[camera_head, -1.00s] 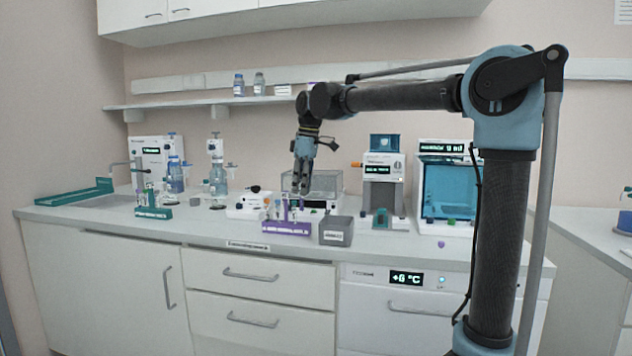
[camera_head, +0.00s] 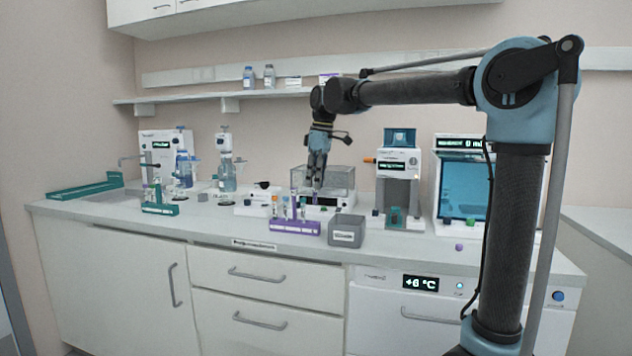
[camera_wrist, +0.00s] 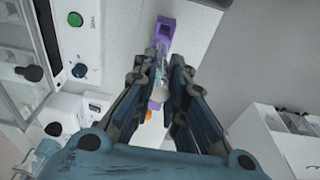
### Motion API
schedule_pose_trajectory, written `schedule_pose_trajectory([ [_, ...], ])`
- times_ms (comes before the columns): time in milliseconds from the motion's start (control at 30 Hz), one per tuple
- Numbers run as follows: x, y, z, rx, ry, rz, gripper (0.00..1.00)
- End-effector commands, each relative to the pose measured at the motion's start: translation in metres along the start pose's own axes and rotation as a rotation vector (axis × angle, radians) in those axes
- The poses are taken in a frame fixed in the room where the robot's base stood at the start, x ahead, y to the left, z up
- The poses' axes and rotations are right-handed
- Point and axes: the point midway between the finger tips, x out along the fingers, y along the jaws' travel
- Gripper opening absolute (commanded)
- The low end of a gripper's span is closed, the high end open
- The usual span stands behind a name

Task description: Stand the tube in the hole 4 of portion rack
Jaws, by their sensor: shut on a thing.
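My gripper (camera_head: 317,183) is shut on a slim clear tube. In the wrist view the tube (camera_wrist: 160,62) shows between the fingers of my gripper (camera_wrist: 172,75). In the head view the gripper points down above the counter, just right of and above a purple rack (camera_head: 292,228). Several small tubes stand in this purple rack, which also shows beyond the held tube in the wrist view (camera_wrist: 165,27). A green rack (camera_head: 160,210) stands farther left. The rack labels and hole numbers are too small to read, so I cannot tell which is the portion rack.
A grey bin (camera_head: 346,232) stands right of the purple rack. A clear-walled box device (camera_head: 328,178) is behind my gripper. Instruments line the back, including a blue-windowed one (camera_head: 461,185). A small purple cap (camera_head: 459,247) lies near the front edge.

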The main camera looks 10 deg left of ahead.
Motion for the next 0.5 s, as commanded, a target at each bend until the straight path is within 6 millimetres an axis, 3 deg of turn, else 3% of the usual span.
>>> schedule_pose_trajectory([
  [500,0.035,-0.001,0.005,0.000,0.000,0.000,0.02],
])
